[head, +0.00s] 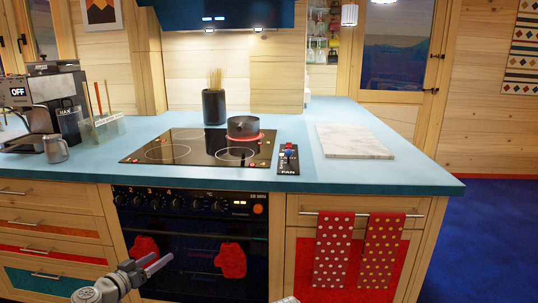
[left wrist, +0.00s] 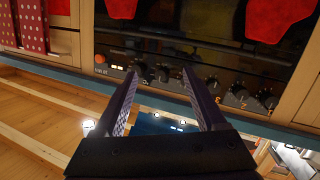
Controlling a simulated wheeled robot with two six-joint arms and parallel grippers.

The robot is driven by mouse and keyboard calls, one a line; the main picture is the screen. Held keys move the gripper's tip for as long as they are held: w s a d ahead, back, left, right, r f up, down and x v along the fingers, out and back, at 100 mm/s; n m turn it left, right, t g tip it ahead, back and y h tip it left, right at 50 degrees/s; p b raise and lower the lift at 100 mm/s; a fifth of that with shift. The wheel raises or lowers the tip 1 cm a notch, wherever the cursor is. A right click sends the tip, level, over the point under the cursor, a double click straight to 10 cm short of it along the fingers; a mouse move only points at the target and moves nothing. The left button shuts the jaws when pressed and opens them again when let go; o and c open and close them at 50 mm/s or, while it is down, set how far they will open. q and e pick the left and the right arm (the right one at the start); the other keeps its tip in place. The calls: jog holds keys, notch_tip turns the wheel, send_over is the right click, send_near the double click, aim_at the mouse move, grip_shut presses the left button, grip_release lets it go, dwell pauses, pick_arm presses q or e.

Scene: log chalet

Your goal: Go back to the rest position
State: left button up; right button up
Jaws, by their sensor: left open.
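My left gripper (head: 157,264) is in front of the oven at the bottom left of the head view. Its jaws are open, with nothing between them. In the left wrist view, its two dark fingers (left wrist: 160,75) stand apart in front of the oven's knob panel, which appears upside down. My right gripper does not show. A small pale piece (head: 287,299) shows at the bottom edge of the head view, too little to identify.
The oven (head: 195,240) has red mitts on its front. Above it, a pot (head: 243,128) sits on the glowing hob (head: 190,149). A coffee machine (head: 52,95) stands left. Dotted towels (head: 334,250) hang right. Blue floor (head: 490,235) is clear at right.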

pick_arm(q)
jog(key=s+d+f+m+g+h, duration=0.1)
jog(key=s+d+f+g, duration=0.2)
jog(key=d, duration=0.4)
jog(key=s+d+f+m+g, duration=0.1)
jog(key=s+d+f+g, duration=0.2)
jog(key=d, duration=0.4)
jog(key=s+d+f+m+g+h, duration=0.1)
jog(key=d+f+g, duration=0.2)
jog(key=d+f, duration=0.3)
jog(key=s+d+f+g+y, duration=0.3)
jog(key=s+y, duration=0.1)
jog(key=s, duration=0.3)
jog(key=s+d+f+g+y, duration=0.3)
jog(key=s+d+y, duration=0.15)
jog(key=s, duration=0.25)
notch_tip(320, 180, up, 32)
jog(key=p, duration=3.1)
jog(key=shift+a+n+p, duration=0.3)
jog(key=shift+a, duration=0.1)
